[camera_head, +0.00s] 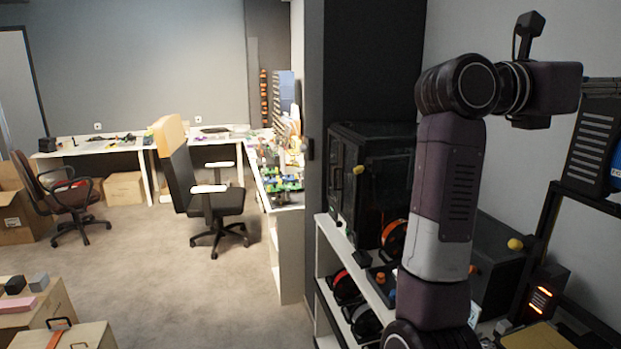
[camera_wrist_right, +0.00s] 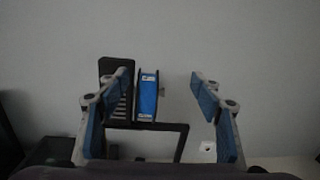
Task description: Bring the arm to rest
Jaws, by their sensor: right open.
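My right arm (camera_head: 445,210) rises on the right side of the head view and bends at the top, its wrist end pointing right near the grey wall. I cannot make out its fingers in the head view. In the wrist view my right gripper (camera_wrist_right: 160,80) is open, its two blue-padded fingers wide apart with nothing held between them. Beyond the fingers are a dark slotted unit and a blue box (camera_wrist_right: 148,95) in front of the wall. My left gripper is not in view.
A shelf with a black printer-like cabinet (camera_head: 375,185) stands close behind and left of my arm. A dark frame and a slotted unit (camera_head: 592,150) are at the right. Cartons (camera_head: 85,335) sit at lower left. Open carpet and an office chair (camera_head: 205,190) lie beyond.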

